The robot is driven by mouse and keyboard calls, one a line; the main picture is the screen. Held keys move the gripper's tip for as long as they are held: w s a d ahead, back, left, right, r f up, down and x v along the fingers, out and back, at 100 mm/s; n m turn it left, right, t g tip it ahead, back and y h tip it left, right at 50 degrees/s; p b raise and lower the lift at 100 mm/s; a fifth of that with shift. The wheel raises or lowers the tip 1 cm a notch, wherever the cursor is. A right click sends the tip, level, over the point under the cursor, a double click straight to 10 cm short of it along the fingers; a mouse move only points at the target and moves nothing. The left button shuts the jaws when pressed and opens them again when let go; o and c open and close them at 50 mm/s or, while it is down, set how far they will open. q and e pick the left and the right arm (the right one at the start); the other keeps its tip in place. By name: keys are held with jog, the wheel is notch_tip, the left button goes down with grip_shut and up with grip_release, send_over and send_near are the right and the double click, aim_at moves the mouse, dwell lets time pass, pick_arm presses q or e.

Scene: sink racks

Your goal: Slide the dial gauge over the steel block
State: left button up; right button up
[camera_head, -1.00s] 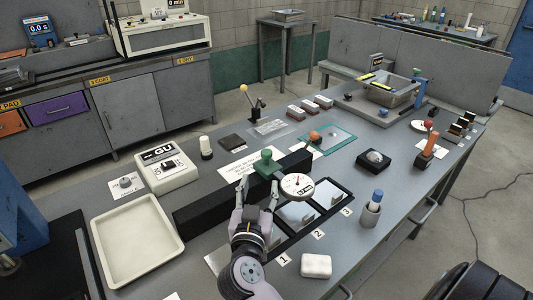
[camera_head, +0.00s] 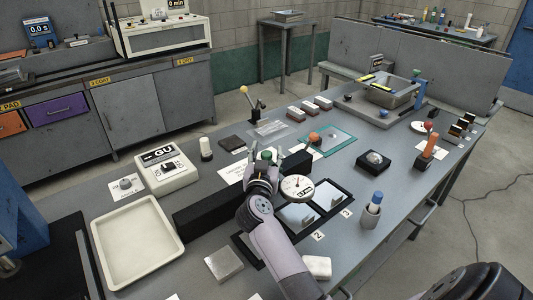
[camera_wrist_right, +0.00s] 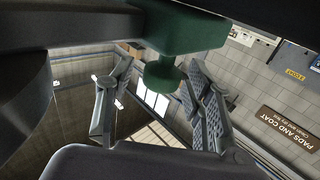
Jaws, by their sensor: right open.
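The dial gauge (camera_head: 297,187) has a round white face and stands over the black frame on the table's middle. Its green knob (camera_head: 267,156) also shows in the right wrist view (camera_wrist_right: 160,75). My right gripper (camera_head: 263,168) is at the knob; in the wrist view its fingers (camera_wrist_right: 158,103) are spread on either side of it, with gaps showing. A flat silver block (camera_head: 223,264), which looks like the steel block, lies near the table's front left. Silver pieces (camera_head: 298,216) also sit in the frame. My arm hides the frame's left part. My left gripper is out of view.
A long black bar (camera_head: 205,212) lies left of the gripper, beside a cream tray (camera_head: 178,262).

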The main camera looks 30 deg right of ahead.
grip_shut()
dwell(0.6)
